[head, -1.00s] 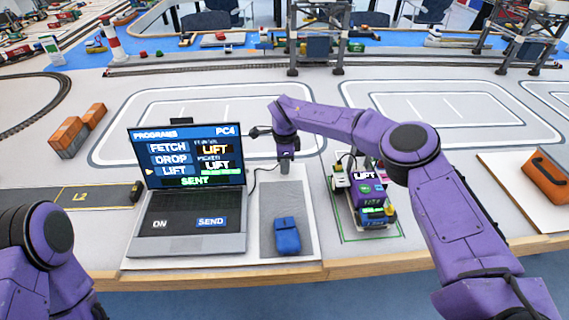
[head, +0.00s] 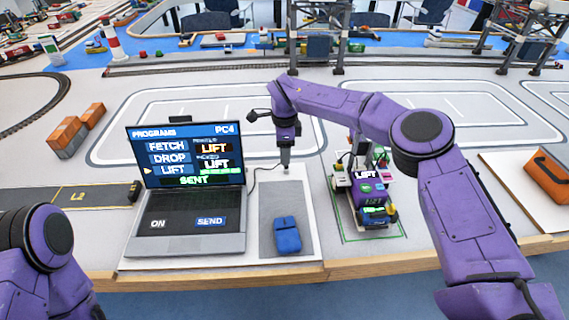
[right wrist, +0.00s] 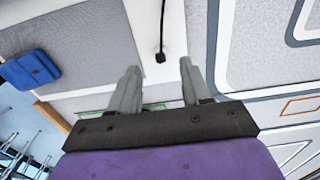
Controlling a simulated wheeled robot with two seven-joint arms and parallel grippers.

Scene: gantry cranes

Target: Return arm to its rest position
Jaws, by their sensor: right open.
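My right arm (head: 345,108) is purple and reaches in from the right edge of the head view. Its gripper (head: 286,163) points down behind the blue mouse (head: 287,236) and right of the laptop (head: 190,217). In the right wrist view, the gripper (right wrist: 160,72) has its two grey fingers apart with nothing between them. The mouse also shows there at upper left (right wrist: 28,70). The laptop screen reads LIFT and SENT. My left arm (head: 48,240) shows only in part at lower left. Its gripper is out of view.
A small machine (head: 371,200) with a LIFT label stands right of the mouse pad (head: 285,195). An orange case (head: 548,178) lies at far right. Orange blocks (head: 68,137) are at left. Gantry cranes (head: 320,45) stand at the back. The track-marked table between is open.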

